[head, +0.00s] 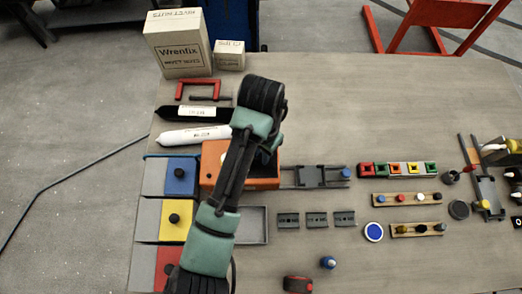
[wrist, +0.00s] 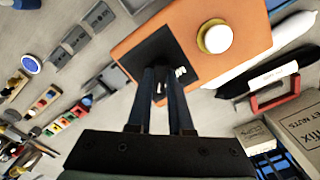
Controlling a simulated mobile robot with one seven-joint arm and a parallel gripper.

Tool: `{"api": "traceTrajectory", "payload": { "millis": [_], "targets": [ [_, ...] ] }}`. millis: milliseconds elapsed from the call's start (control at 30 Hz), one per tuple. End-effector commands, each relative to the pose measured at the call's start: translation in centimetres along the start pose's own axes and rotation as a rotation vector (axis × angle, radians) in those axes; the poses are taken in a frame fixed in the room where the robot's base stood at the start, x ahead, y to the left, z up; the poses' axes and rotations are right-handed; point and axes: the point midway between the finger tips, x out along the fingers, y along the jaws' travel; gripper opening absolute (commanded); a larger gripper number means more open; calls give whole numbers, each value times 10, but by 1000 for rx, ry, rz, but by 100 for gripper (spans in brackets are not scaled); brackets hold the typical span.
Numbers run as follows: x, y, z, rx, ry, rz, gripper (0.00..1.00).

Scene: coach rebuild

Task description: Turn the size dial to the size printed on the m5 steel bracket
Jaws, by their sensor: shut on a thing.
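The orange box (head: 268,183) stands left of the table's middle, partly behind my arm. In the wrist view the orange box (wrist: 135,52) shows a black panel (wrist: 150,52) and a round cream-and-brass knob (wrist: 215,37). My gripper (wrist: 164,76) is over the black panel, its fingers closed around a small dark part with a white mark, which looks like the size dial. The fingers mostly hide it, and its setting cannot be read. Three grey steel brackets (head: 316,219) lie in a row right of the box. Their printing is too small to read, so I cannot tell which is m5.
Blue, yellow and red knobbed panels (head: 181,177) are at the left. Behind the box lie a white tube (head: 193,136), a black tube and a red clamp (head: 200,83). A Wrenfix carton (head: 180,50) stands at the back.

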Motion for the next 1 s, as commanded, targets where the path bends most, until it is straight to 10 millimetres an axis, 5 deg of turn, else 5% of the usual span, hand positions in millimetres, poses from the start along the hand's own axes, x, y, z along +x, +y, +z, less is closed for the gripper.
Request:
{"api": "traceTrajectory", "payload": {
  "millis": [900,933,1000],
  "targets": [
    [-1,0,-1,181,4,-2,0],
    [-1,0,-1,181,4,-2,24],
    [-1,0,-1,181,3,-2,37]
  ]
}}
